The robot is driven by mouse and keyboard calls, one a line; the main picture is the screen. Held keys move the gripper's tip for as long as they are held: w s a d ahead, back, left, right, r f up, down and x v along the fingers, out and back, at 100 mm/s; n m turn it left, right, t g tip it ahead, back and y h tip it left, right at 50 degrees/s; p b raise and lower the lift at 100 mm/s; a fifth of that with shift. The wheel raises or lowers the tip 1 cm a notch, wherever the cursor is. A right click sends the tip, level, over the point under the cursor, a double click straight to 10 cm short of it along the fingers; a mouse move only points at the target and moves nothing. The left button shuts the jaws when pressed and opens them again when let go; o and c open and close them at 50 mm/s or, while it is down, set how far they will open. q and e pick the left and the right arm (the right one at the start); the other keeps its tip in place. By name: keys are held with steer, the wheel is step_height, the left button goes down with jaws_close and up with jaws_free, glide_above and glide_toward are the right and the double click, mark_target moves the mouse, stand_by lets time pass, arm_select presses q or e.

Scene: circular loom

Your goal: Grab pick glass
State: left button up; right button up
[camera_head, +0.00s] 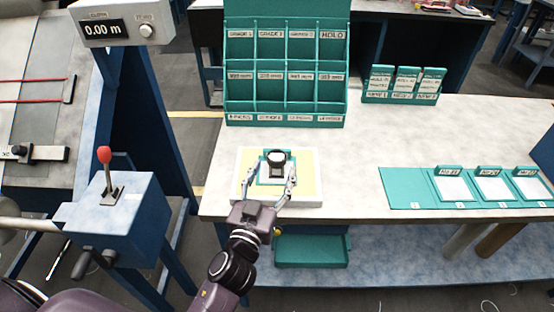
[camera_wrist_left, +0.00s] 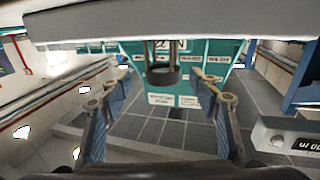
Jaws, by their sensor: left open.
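The pick glass (camera_head: 277,156), a small black round lens piece, stands on a teal-edged square on the pale yellow and white board at the table's front left. It also shows as a dark ring (camera_wrist_left: 163,76) in the left wrist view. My left gripper (camera_head: 269,178) reaches in from the front, its two fingers spread wide on either side of the pick glass. In the left wrist view the open fingers (camera_wrist_left: 156,84) flank the dark ring with gaps on both sides. I cannot tell whether the fingertips are level with it. My right gripper is not in view.
A teal labelled rack (camera_head: 285,70) stands behind the board. Small teal card holders (camera_head: 402,85) stand at the back right, and a teal mat (camera_head: 405,190) with white cards lies at right. A control box with a red-knobbed lever (camera_head: 104,156) is at left. The table middle is clear.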

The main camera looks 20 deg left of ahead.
mark_target(274, 166)
arm_select(q)
steer(key=w, duration=0.1)
steer(key=w+p, duration=0.1)
steer(key=shift+w+a+r, duration=0.15)
steer(key=shift+w+r, duration=0.1)
steer(key=shift+w, duration=0.1)
steer(key=shift+w+a+f+p, duration=0.1)
steer(key=shift+w+f+p, duration=0.1)
steer(key=shift+w, duration=0.45)
steer(key=shift+w+f+p, duration=0.1)
steer(key=shift+w+p, duration=0.05)
steer(key=shift+w, duration=0.45)
steer(key=c, duration=1.3)
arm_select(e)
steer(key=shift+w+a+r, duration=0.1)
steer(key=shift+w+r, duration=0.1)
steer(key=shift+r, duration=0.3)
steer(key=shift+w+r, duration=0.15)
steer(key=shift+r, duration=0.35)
arm_select(q)
steer(key=shift+r, duration=0.15)
